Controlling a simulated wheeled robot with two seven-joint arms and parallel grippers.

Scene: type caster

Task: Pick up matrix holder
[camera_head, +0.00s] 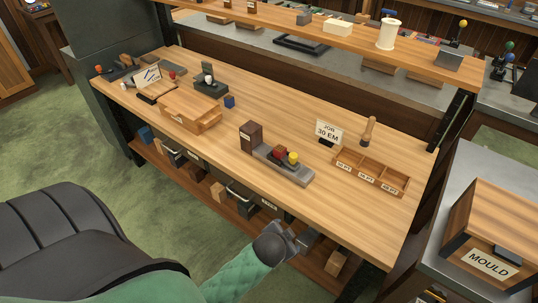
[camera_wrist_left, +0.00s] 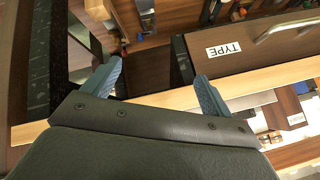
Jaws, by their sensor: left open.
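I cannot tell for sure which object is the matrix holder. A dark brown upright block (camera_head: 251,135) with a small pale label stands on the workbench, at the left end of a grey rail (camera_head: 285,168) that carries a red and a yellow piece. My left gripper (camera_head: 292,238) is in front of the bench, below the top's front edge and apart from these things. In the left wrist view its two blue-grey fingers (camera_wrist_left: 155,88) are spread with nothing held between them. My right gripper is in neither view.
A three-compartment wooden tray (camera_head: 370,171) and a "JOB 30 EM" card (camera_head: 328,131) stand right on the bench; a wooden box (camera_head: 190,111) stands left. A drawer labelled "TYPE" (camera_wrist_left: 250,50) is close to my left gripper.

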